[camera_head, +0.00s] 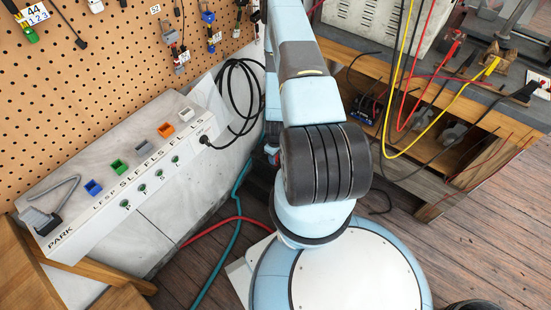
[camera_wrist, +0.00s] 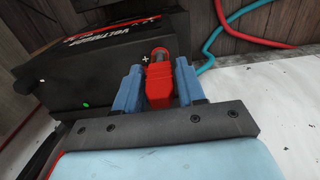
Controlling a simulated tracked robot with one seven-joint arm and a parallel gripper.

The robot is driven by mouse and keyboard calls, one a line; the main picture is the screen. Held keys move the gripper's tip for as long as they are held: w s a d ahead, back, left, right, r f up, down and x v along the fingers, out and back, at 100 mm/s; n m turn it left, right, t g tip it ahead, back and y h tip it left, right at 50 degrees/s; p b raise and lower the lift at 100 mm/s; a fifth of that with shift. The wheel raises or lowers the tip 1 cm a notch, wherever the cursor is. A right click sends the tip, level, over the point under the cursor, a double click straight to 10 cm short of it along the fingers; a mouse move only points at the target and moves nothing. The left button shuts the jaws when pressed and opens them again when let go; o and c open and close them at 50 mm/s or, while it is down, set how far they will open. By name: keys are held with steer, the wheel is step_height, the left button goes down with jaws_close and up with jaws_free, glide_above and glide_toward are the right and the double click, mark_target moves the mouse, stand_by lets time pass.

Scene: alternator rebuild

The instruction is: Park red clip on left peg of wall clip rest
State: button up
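In the wrist view, the red clip (camera_wrist: 158,88) lies between the two blue fingers of my gripper (camera_wrist: 158,78), which are drawn in against its sides. The clip's metal tip is at the positive post, beside a "+" mark, on a black battery (camera_wrist: 85,65); I cannot tell whether it still bites the post. In the head view my arm hides my gripper and this clip. I cannot make out the wall clip rest or its left peg in either view.
A pegboard (camera_head: 85,95) with hanging locks and tags is at the left, above a white selector box (camera_head: 125,210) marked PARK. A bench (camera_head: 400,75) with red, yellow and black leads stands at the right. Red and teal hoses (camera_head: 222,230) lie on the floor.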

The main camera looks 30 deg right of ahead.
steer(key=c, duration=0.5)
steer(key=shift+o, duration=0.2)
steer(key=shift+r, duration=0.1)
steer(key=shift+r, duration=1.95)
